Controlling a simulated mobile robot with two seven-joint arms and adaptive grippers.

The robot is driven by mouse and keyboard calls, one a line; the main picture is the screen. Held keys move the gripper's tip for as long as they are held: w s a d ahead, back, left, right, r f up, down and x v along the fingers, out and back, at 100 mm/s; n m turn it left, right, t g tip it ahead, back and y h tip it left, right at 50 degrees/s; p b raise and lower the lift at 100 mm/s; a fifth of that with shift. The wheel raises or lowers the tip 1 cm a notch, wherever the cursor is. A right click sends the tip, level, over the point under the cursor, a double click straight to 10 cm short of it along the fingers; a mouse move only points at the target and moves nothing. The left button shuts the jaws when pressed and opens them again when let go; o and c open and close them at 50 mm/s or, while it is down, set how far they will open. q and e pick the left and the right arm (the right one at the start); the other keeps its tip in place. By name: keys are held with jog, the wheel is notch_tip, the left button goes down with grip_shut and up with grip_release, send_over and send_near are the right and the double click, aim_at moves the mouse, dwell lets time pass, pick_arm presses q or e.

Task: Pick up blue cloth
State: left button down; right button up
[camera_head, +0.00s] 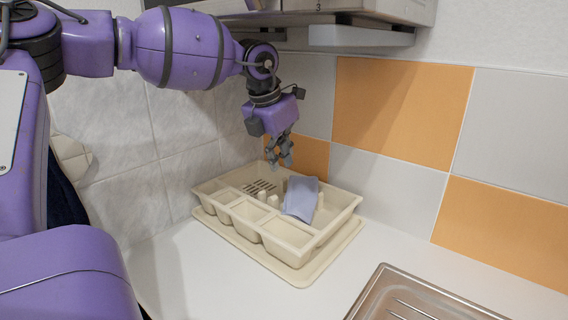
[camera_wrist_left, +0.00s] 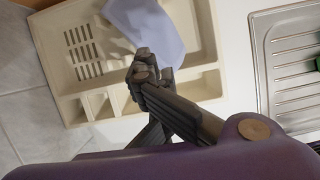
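The blue cloth (camera_head: 301,198) is pale blue and lies draped over the right part of a cream dish rack (camera_head: 345,212). It also shows at the top of the left wrist view (camera_wrist_left: 146,26), partly cut off by the frame's edge. My left gripper (camera_head: 279,161) hangs above the back of the rack, pointing down, a little behind and above the cloth. Its fingers look apart with nothing between them. In the left wrist view a dark finger overlaps the lower edge of the cloth. My right gripper is in neither view.
The rack stands on a cream tray (camera_head: 294,279) on a white counter (camera_head: 190,270) in a tiled corner. A metal sink drainer (camera_head: 400,300) is at the front right. A cabinet or hood (camera_head: 360,36) overhangs the back wall. The counter between rack and sink is clear.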

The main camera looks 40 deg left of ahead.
pick_arm(q)
jog(key=c, duration=2.5)
grip_release()
jog(key=o, duration=1.5)
